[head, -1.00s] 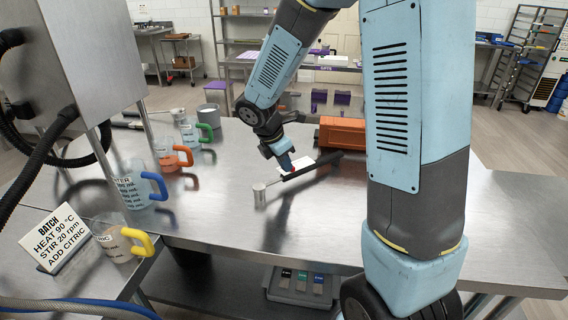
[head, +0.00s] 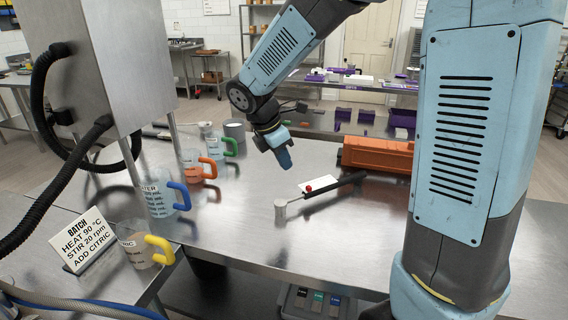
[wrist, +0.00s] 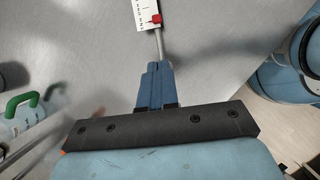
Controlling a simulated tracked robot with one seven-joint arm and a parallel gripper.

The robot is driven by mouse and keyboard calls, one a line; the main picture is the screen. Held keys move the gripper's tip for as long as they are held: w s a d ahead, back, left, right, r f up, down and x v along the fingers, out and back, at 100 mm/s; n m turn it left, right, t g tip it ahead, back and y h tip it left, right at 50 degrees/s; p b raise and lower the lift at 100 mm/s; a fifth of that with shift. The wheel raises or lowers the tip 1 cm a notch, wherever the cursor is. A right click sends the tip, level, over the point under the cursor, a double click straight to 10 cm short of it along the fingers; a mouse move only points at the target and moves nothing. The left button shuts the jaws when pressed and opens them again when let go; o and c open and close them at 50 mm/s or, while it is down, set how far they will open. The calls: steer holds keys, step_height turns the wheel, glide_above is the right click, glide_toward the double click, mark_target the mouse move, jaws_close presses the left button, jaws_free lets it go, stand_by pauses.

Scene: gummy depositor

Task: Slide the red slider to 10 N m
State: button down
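The red slider (head: 308,188) sits on a thin metal rod beside a white scale card (head: 319,184) on the steel table. The rod runs from a metal cylinder (head: 280,208) to a black handle (head: 340,186). In the wrist view the red slider (wrist: 157,18) is at the lower right corner of the scale card (wrist: 144,12), beyond the fingertips. The scale's figures are too small to read. My gripper (head: 286,163) is above the table, up and left of the slider, apart from it. Its blue fingers (wrist: 158,67) are together, with nothing between them.
An orange case (head: 375,157) lies behind the black handle. Jugs with blue (head: 181,196), orange (head: 209,168), green (head: 230,147) and yellow (head: 159,248) handles stand at the left, with a batch sign (head: 88,240). The table's front middle is clear.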

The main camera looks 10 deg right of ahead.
mark_target(309, 188)
steer(key=s+d+r+m+t+y, duration=0.2)
steer(key=s+d+r+m, duration=0.4)
steer(key=s+m, duration=0.45)
steer(key=s+d+r+m+t+y, duration=0.2)
steer(key=s+d+r+m, duration=0.35)
steer(key=s+m, duration=0.5)
steer(key=w+a+f+n+g+h, duration=0.2)
steer(key=w+a+f+n, duration=0.45)
steer(key=w+n, duration=0.4)
steer(key=w+a+f+n+g+h, duration=0.2)
steer(key=w+a+f+n, duration=0.4)
steer(key=w+n, duration=0.45)
steer(key=x, duration=0.8)
steer(key=shift+s+a+f, duration=0.2)
steer(key=shift+s+a, duration=0.1)
steer(key=shift+a, duration=0.1)
steer(key=d, duration=0.1)
steer(key=w+d, duration=0.1)
steer(key=d, duration=0.1)
steer(key=shift+f, duration=0.15)
steer(key=shift+w+d, duration=0.2)
steer(key=shift+d, duration=0.3)
steer(key=shift+w, duration=0.1)
